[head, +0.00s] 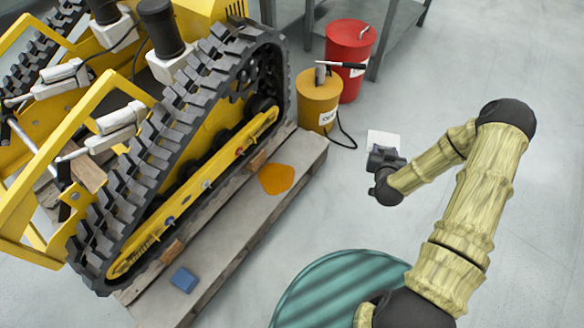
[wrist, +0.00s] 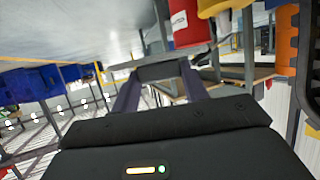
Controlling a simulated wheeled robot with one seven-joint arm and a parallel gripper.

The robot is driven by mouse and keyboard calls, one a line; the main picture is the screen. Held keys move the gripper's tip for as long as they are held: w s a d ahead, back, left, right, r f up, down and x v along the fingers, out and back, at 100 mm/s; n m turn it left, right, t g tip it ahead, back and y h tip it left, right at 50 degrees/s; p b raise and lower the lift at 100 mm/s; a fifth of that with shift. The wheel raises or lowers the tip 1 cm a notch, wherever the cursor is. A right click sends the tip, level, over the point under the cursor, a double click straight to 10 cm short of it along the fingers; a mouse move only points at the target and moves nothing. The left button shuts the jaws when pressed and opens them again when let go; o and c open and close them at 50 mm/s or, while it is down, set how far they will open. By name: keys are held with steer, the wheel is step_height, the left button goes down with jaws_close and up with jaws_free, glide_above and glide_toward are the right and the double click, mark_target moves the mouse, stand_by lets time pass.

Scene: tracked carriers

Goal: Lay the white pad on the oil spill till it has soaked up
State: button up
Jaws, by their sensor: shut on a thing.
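The white pad (head: 384,137) shows just beyond my gripper (head: 384,153) in the head view, to the right of the orange bucket. My gripper is shut on the pad and holds it out over the grey floor. In the wrist view my two fingers (wrist: 158,85) reach forward with a thin dark edge between their tips, probably the pad seen edge-on. The oil spill (head: 276,178) is an orange-brown patch on the grey wooden pallet (head: 235,222), beside the yellow track frame. The pad is to the right of the spill and apart from it.
A yellow tracked carrier (head: 190,140) stands on the pallet. An orange bucket (head: 315,107) with a black hose and a red drum (head: 352,48) stand behind. A green ribbed round thing (head: 325,295) is at the front. Floor between is clear.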

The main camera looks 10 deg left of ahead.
steer(key=shift+w+d, duration=0.35)
steer(key=shift+d, duration=0.1)
steer(key=s+a+f+n+g+y+b, duration=0.1)
steer(key=a+f+n+y+b, duration=0.3)
steer(key=a, duration=0.7)
steer(key=s+a+f+n+g+y+b, duration=0.1)
steer(key=a+f+n+g+y+b, duration=0.3)
steer(key=a+f+b, duration=0.3)
steer(key=s+a+f+n+g+y+b, duration=0.1)
steer(key=a+f+n+g+y+b, duration=0.2)
steer(key=a, duration=1.2)
step_height(320, 180, down, 3)
steer(key=n+y+b, duration=0.1)
steer(key=n+b, duration=0.1)
steer(key=b, duration=0.2)
steer(key=shift+b, duration=0.3)
steer(key=shift+f+y, duration=0.15)
steer(key=shift+y, duration=0.15)
step_height(320, 180, down, 6)
steer(key=b, duration=0.4)
steer(key=shift+f, duration=0.1)
steer(key=shift+f, duration=0.1)
